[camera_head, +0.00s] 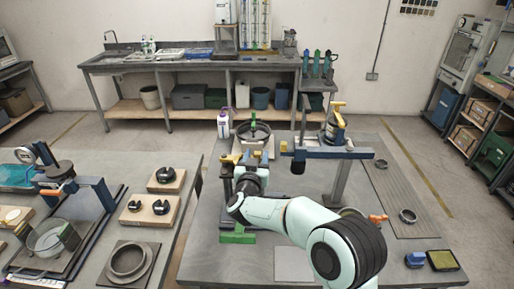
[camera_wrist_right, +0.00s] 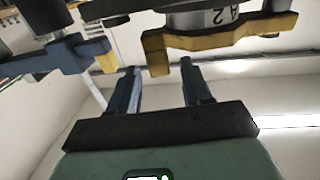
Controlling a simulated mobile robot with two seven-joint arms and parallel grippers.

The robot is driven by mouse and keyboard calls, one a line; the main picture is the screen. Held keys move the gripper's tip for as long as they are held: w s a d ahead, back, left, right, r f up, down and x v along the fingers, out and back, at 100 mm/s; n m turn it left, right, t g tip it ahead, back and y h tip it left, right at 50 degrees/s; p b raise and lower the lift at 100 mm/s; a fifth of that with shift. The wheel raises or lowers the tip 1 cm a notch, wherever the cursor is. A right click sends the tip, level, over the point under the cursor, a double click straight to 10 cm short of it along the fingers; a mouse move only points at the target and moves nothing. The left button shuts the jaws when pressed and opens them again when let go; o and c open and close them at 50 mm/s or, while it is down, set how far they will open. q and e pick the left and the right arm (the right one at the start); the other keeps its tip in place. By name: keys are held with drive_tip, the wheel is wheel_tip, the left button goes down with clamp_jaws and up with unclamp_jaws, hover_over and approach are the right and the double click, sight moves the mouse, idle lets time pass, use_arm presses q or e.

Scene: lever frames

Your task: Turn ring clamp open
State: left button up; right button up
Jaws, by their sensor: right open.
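My right gripper (camera_head: 247,172) is at the left side of the right-hand workbench, beside a blue stand with yellow parts (camera_head: 230,159). In the right wrist view its two dark blue fingers (camera_wrist_right: 160,88) are apart with nothing between them. A yellow lever (camera_wrist_right: 157,52) of the ring clamp lies just beyond the fingertips, running to the right under a grey cylinder (camera_wrist_right: 205,17) marked "A2". I cannot tell whether a finger touches it. In the head view the gripper's fingertips are hard to make out against the stand. My left gripper is not in view.
A blue bar (camera_head: 330,154) on a post stands right of the gripper, with a yellow-handled fixture (camera_head: 336,125) behind it. A dark round dish (camera_head: 253,132) is behind the gripper. The left bench (camera_head: 185,230) holds several fixtures.

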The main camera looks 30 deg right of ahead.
drive_tip(key=x, duration=0.4)
drive_tip(key=shift+w+p, duration=0.1)
drive_tip(key=shift+p, duration=0.3)
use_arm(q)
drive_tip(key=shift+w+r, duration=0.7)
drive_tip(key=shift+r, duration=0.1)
use_arm(e)
clamp_jaws()
drive_tip(key=shift+w+d+f+n+t+y+b, duration=0.1)
drive_tip(key=shift+w+d+n+t+y+b, duration=0.15)
drive_tip(key=shift+w+n+t+y+b, duration=0.5)
drive_tip(key=shift+w+d+f+n+t+y+b, duration=0.1)
drive_tip(key=shift+w+d+n+t+y+b, duration=0.25)
drive_tip(key=shift+y, duration=0.7)
drive_tip(key=shift+w+a+r+n+y+b, duration=0.1)
drive_tip(key=shift+w+r+n+y+b, duration=0.1)
drive_tip(key=shift+w+n+y+b, duration=0.25)
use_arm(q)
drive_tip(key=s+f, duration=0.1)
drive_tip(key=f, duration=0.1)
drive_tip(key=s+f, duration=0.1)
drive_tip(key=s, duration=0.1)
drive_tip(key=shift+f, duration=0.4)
use_arm(e)
drive_tip(key=shift+s, duration=0.15)
